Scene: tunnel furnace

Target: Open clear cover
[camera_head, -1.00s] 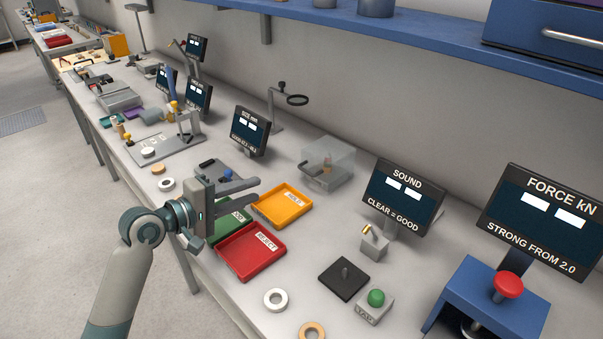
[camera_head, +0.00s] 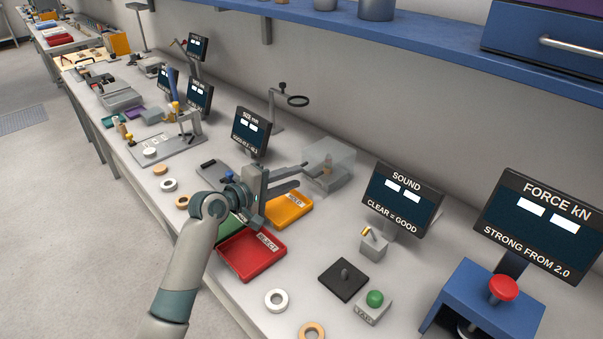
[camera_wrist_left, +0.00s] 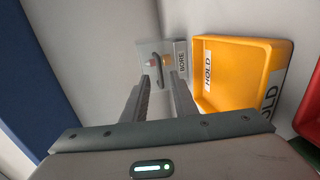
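The clear cover (camera_head: 335,158) is a transparent box standing over a small grey fixture at the back of the bench, behind the orange tray. In the left wrist view the cover (camera_wrist_left: 148,55) shows ahead of the fingers, with a dark bar-like handle (camera_wrist_left: 154,74) and a label reading BORE beside it. My left gripper (camera_head: 302,174) has its two fingers apart and empty, pointing at the cover from its left front side. In the left wrist view the fingertips (camera_wrist_left: 162,78) appear close to the handle; I cannot tell whether they touch it. My right gripper is not in view.
The orange HOLD tray (camera_head: 308,208) and red REJECT tray (camera_head: 231,262) lie below and near my left arm. The SOUND display (camera_head: 402,199) stands to the right of the cover. A magnifier stand (camera_head: 276,108) and SIZE display (camera_head: 250,136) stand to the left.

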